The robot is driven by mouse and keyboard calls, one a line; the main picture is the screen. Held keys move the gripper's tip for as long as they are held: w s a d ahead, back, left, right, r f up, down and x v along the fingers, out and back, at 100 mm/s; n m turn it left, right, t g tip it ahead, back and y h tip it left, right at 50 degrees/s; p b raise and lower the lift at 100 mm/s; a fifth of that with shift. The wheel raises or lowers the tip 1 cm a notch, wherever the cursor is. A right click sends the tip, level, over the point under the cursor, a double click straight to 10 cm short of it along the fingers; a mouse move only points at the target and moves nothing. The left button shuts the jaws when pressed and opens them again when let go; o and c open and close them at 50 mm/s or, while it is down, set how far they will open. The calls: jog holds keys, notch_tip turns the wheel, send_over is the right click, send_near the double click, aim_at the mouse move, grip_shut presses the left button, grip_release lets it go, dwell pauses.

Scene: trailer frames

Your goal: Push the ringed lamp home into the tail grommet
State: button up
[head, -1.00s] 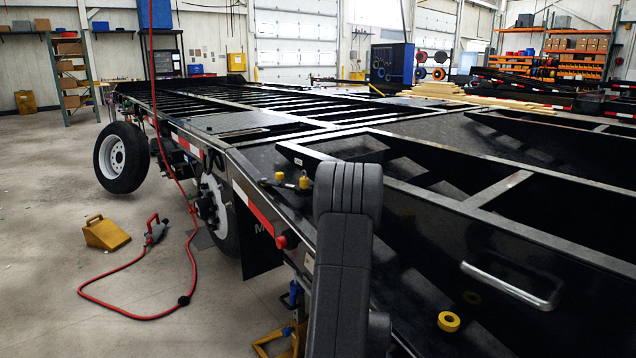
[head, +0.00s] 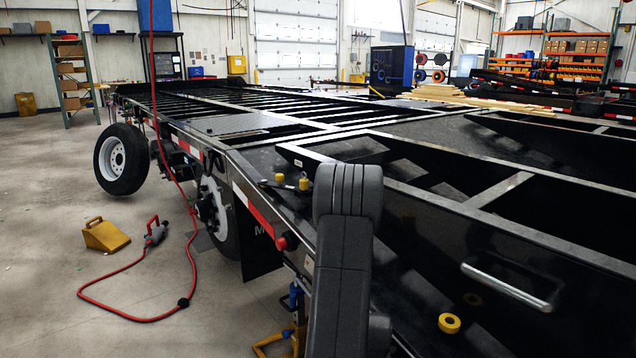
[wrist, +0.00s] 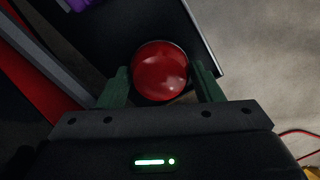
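In the wrist view a round, glossy red lamp (wrist: 160,71) sits between the two green fingers of my gripper (wrist: 160,76). The fingers lie close against its left and right sides, so my gripper looks shut on it. A thin dark rim shows around the lamp's edge. The lamp is in front of a black panel (wrist: 105,35). The grommet cannot be made out, and how deep the lamp sits is hidden. In the head view my own arm hides the gripper and this lamp.
The black trailer frame (head: 520,185) fills the right of the head view. A small red fitting (head: 281,243) is on its near side rail. A yellow tape roll (head: 449,323) lies on the deck. A red hose (head: 135,318) and a yellow chock (head: 106,236) lie on the otherwise open floor.

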jog(key=c, duration=0.4)
jog(key=shift+r+p, duration=1)
jog(key=shift+r, duration=0.5)
